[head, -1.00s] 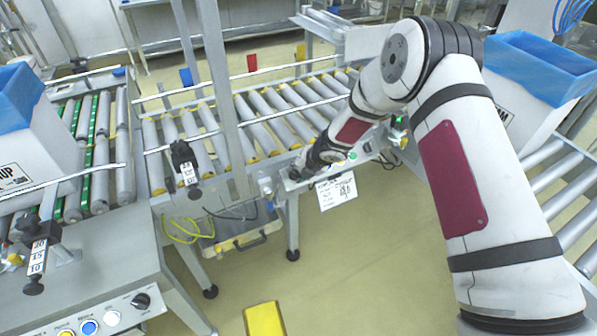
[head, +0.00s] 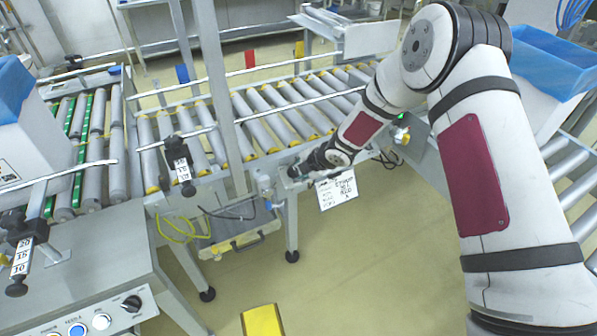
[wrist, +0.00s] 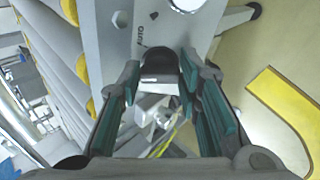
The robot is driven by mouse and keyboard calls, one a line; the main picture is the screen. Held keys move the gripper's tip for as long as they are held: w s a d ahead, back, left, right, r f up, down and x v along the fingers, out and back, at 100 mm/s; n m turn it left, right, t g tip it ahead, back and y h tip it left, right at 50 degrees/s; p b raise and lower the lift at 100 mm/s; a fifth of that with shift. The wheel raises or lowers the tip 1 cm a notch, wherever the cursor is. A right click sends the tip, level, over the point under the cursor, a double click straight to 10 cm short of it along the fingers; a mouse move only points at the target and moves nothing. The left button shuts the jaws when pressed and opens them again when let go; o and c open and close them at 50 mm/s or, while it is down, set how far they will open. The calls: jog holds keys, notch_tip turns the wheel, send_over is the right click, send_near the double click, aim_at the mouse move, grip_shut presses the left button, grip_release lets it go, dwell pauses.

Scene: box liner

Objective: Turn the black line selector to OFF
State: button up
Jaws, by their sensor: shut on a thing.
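My gripper (head: 299,173) is at the small control panel on the front of the middle roller conveyor in the head view. In the wrist view, my gripper (wrist: 160,76) has its two teal-lined fingers closed on the sides of a black selector knob (wrist: 160,56). The knob stands out of a light grey panel (wrist: 118,38), beside a printed "AUTO" label. My fingers hide part of the knob, and I cannot read an OFF mark or tell where its pointer is. In the head view my arm hides the knob.
A white paper sign (head: 338,190) hangs below the panel. Another black knob (head: 131,303) is on the near-left machine. A grey upright post (head: 214,80) stands left of my gripper. A yellow object (head: 262,320) is on the otherwise open floor.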

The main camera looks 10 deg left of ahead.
jog(key=shift+s+f+m+b, duration=0.1)
jog(key=shift+m+b, duration=0.2)
jog(key=shift+m, duration=0.5)
jog(key=o, duration=1.1)
jog(key=shift+o, duration=0.2)
jog(key=shift+s+d+r, duration=0.1)
jog(key=shift+d+r, duration=0.2)
jog(key=shift+r, duration=0.15)
jog(key=v, duration=1.1)
jog(key=shift+s, duration=0.2)
jog(key=shift+f, duration=0.15)
